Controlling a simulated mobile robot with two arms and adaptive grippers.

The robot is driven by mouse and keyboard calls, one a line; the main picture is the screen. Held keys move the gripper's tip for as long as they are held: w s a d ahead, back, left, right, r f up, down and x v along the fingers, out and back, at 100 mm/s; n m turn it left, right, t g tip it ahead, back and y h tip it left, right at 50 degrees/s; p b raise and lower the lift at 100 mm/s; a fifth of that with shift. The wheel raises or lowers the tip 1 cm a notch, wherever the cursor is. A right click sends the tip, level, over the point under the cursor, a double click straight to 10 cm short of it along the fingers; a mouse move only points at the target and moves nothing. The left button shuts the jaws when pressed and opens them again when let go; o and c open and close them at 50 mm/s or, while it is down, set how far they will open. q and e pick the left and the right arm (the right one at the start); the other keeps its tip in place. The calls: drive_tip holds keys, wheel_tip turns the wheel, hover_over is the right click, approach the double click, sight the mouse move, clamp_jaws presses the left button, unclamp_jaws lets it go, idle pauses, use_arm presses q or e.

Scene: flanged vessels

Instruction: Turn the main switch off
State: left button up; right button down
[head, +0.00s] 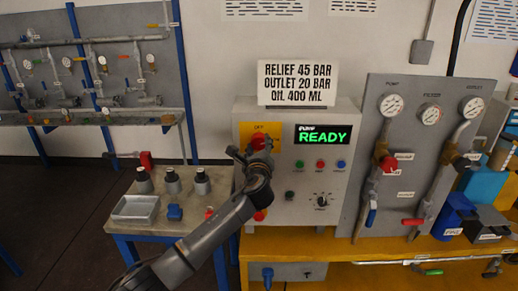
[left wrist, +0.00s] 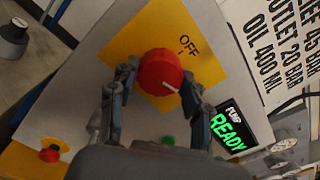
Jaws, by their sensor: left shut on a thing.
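The main switch is a red round knob (left wrist: 160,72) on a yellow plate (left wrist: 205,68) marked OFF, on the front of a grey control box (head: 345,190). In the head view the knob (head: 259,140) shows just above my left gripper (head: 249,157). In the left wrist view my left gripper (left wrist: 155,82) has one finger on each side of the knob and is shut on it. The knob's white pointer line does not point at the OFF mark; it slants toward the display side. The green-lit display (head: 322,135) reads PUMP READY. My right gripper is out of view.
A red button on yellow (left wrist: 48,155) sits below the switch. Small buttons (head: 321,163) and a black dial (head: 322,199) are to its right. A gauge panel (head: 405,150) stands right of the box. A side table (head: 165,225) with grey vessels stands left.

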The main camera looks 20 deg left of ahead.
use_arm(q)
drive_tip(key=n+b, duration=0.2)
drive_tip(key=n, duration=0.2)
drive_tip(key=shift+f+n, duration=0.15)
drive_tip(key=shift+n, duration=0.15)
drive_tip(key=n+b, duration=0.2)
drive_tip(key=n, duration=0.1)
drive_tip(key=shift+n, duration=0.3)
drive_tip(key=n+b, duration=0.2)
drive_tip(key=n, duration=0.2)
drive_tip(key=shift+n+b, duration=0.75)
drive_tip(key=shift+n, duration=0.75)
drive_tip(key=o, duration=1.1)
drive_tip(key=shift+o, duration=0.2)
